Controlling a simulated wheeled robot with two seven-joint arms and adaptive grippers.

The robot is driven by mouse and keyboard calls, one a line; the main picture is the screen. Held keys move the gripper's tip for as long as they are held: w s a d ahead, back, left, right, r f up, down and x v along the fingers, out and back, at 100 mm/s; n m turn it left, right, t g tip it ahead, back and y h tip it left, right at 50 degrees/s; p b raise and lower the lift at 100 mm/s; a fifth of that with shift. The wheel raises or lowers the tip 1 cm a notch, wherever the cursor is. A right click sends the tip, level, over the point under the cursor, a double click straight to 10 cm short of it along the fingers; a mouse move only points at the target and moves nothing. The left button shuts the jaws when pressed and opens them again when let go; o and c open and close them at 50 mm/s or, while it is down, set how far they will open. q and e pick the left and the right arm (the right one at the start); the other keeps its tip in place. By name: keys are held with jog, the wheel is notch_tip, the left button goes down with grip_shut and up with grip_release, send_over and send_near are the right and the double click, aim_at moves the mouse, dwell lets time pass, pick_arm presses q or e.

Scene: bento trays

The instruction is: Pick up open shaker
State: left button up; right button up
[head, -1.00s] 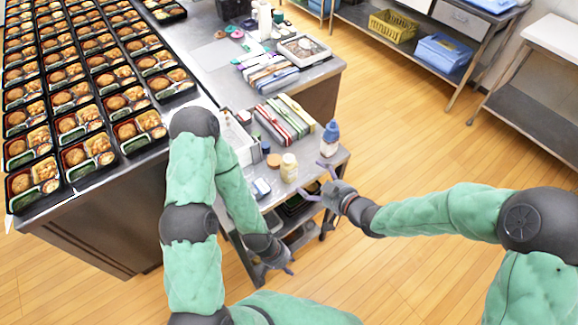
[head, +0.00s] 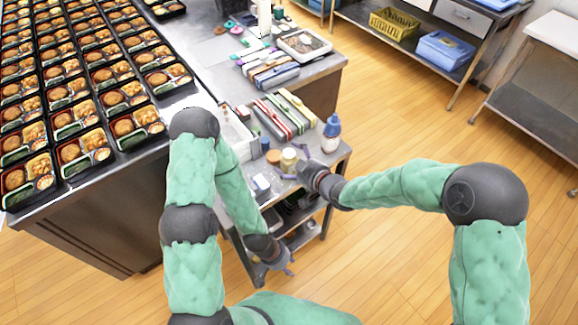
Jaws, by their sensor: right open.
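A small cream-coloured jar with a pale top (head: 289,158) stands upright on the small metal side table; it looks like the shaker, but its top is too small to tell if it is open. My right gripper (head: 292,164) is open at the jar, its fingers reaching toward it from the right. The fingers partly cover the jar's lower part, and I cannot tell whether they touch it. My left gripper (head: 286,264) hangs low in front of the table, away from the jar. Its jaws are too small to read.
A blue-capped bottle (head: 332,133) stands behind my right gripper. A round brown lid (head: 273,158) and a small blue cap (head: 264,144) lie left of the jar. A white-and-blue container (head: 261,184) is nearer the front. Striped boxes (head: 284,113) lie behind.

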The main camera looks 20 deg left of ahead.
aim_at(295, 156)
jog(key=shift+w+a+f, duration=0.1)
jog(key=shift+w+a, duration=0.1)
jog(key=shift+a, duration=0.05)
jog(key=c, duration=1.3)
jog(key=shift+c, duration=0.2)
jog(key=shift+r, duration=0.6)
notch_tip(295, 156, up, 3)
jog(key=shift+s+f+p, duration=0.1)
jog(key=shift+f+p, duration=0.1)
jog(key=shift+p, duration=0.4)
jog(key=s+a+r+p, duration=0.2)
jog(key=s+r+p, duration=0.1)
jog(key=s+r, duration=0.6)
jog(key=s, duration=0.4)
jog(key=shift+s+r, duration=0.15)
jog(key=shift+s, duration=0.2)
